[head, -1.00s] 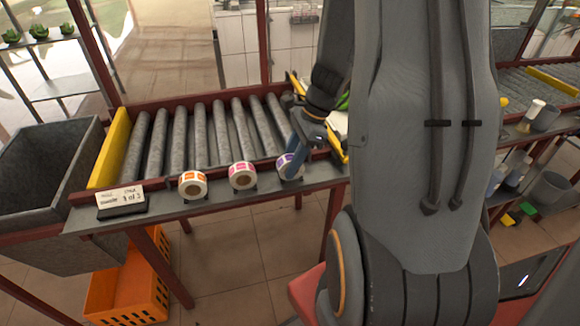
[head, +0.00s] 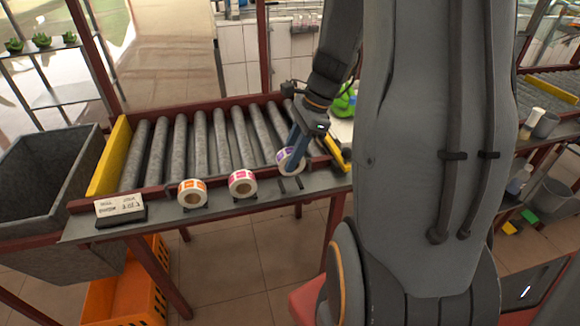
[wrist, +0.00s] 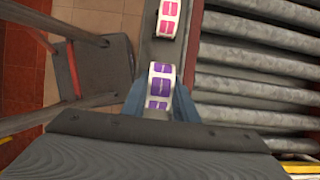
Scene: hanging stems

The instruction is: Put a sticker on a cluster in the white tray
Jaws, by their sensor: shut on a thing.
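My gripper (head: 297,157) is shut on a roll of purple stickers (head: 286,162) and holds it just above the front ledge of the conveyor. In the wrist view the purple roll (wrist: 160,88) sits between the blue fingers. A roll of pink stickers (head: 242,184) and a roll of orange stickers (head: 192,193) stand on the ledge to its left. A white tray (head: 341,130) with a green cluster (head: 344,102) shows at the conveyor's right end, partly hidden by my arm.
A small sign (head: 120,206) stands at the left of the ledge (head: 225,205). The roller conveyor (head: 197,143) is bare on its left and middle. A grey bin (head: 45,180) stands at left, an orange crate (head: 120,296) below. A yellow bar (head: 108,152) closes the conveyor's left end.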

